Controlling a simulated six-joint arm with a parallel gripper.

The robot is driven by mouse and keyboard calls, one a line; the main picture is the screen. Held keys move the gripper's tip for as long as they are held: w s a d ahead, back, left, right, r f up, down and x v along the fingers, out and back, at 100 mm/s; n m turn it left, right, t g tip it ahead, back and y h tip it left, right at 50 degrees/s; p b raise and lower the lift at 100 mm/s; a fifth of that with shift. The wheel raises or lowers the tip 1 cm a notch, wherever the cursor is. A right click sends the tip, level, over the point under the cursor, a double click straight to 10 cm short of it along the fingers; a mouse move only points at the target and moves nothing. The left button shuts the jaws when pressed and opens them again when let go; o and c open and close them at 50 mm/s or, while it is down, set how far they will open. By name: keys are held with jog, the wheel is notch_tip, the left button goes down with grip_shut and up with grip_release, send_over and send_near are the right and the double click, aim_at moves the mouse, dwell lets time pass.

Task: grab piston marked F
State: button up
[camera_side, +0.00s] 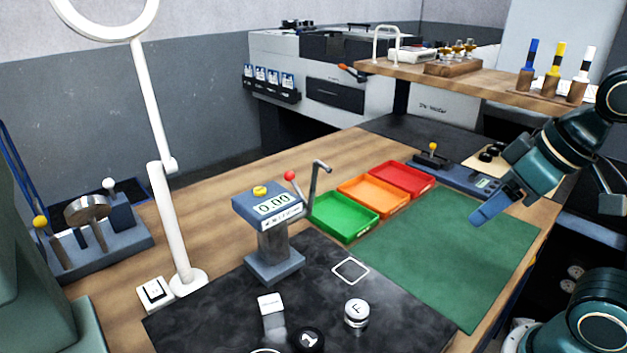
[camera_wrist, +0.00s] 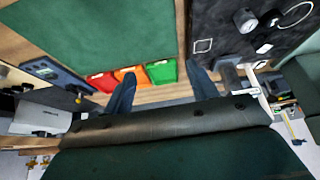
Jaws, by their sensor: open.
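The piston marked F (camera_side: 356,315) is a short silvery cylinder with a white top bearing a black F. It stands upright on the dark mat at the front, below a white outlined square. In the wrist view it appears as a pale round top (camera_wrist: 245,20) at the upper right, its letter too small to read. My gripper (camera_side: 482,213) is open and empty above the green mat, well to the right of and behind the piston. In the wrist view my gripper's fingers (camera_wrist: 161,72) are spread apart, with the piston off to their right.
Beside the piston are a dark piece marked 1 (camera_side: 309,341) and a whitish block (camera_side: 271,305). A gauge stand (camera_side: 274,245) rises behind them. Green (camera_side: 345,218), orange (camera_side: 372,196) and red (camera_side: 402,180) trays line the back. The green mat (camera_side: 450,260) is clear.

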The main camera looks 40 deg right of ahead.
jog(key=w+a+n+g+y, duration=0.2)
jog(key=w+a+n, duration=0.2)
jog(key=a+n, duration=0.3)
jog(key=n+g, duration=0.2)
jog(key=n, duration=0.2)
send_over(359, 308)
jog(key=s+d, duration=0.2)
jog(key=d, duration=0.1)
jog(key=f, duration=0.1)
jog(key=shift+f+y, duration=0.1)
jog(key=shift+y, duration=0.2)
jog(key=shift+f, duration=0.1)
jog(key=shift+x, duration=4.2)
jog(key=shift+f, duration=0.15)
jog(key=shift+x, duration=2.45)
jog(key=shift+w, duration=0.15)
jog(key=c, duration=1.1)
